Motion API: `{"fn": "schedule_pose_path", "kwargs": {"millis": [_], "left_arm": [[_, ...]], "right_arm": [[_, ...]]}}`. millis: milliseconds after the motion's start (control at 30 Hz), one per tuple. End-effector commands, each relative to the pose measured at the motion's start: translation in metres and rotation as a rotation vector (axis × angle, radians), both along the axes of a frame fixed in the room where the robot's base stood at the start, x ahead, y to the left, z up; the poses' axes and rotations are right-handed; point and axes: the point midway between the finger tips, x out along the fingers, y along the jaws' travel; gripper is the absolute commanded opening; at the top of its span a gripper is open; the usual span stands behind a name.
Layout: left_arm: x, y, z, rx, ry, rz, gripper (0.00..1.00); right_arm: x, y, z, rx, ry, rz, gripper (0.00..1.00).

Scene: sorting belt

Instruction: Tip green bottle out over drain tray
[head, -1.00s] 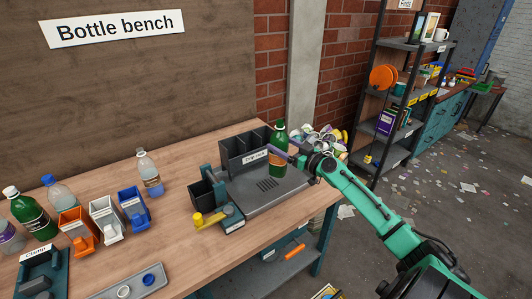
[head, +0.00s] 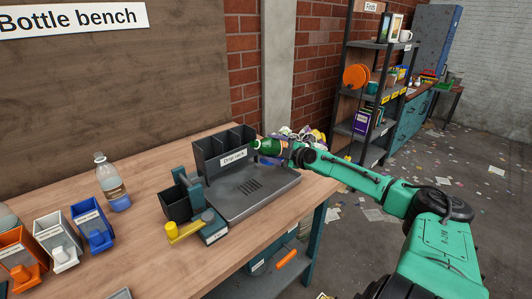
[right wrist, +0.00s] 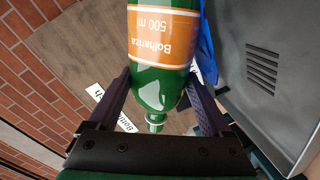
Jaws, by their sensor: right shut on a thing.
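The green bottle (head: 271,147) is held by my right gripper (head: 288,151) over the back right of the grey drain tray (head: 225,203). In the head view the bottle is tilted over, close to level, and partly hidden by the gripper. In the right wrist view the green bottle (right wrist: 160,85) sits between the two fingers of my right gripper (right wrist: 160,80), its orange label upside down and its neck toward the picture's bottom. The slotted tray (right wrist: 285,130) is at the right there. I cannot see any liquid coming out. My left gripper is not in view.
A dark drip rack (head: 210,160) stands along the tray's back edge, close to the bottle. A dark cup-like bin (head: 175,207) and a yellow knob (head: 172,230) are left of the tray. A clear bottle (head: 112,185) and small coloured bins (head: 58,240) stand further left.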

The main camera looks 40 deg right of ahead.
Motion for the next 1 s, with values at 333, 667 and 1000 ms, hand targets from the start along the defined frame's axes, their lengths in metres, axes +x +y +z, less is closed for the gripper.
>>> {"fn": "schedule_pose_path", "kwargs": {"millis": [333, 667, 1000], "left_arm": [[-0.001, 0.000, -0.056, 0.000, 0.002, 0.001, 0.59], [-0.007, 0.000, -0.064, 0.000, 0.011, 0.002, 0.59], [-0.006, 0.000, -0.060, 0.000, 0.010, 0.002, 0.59]], "right_arm": [[0.000, -0.008, -0.039, -0.320, 0.022, 0.002, 0.00], [0.000, -0.005, -0.038, -0.752, 0.046, 0.009, 0.00], [0.000, -0.002, -0.029, -0.941, 0.052, 0.000, 0.00]]}}
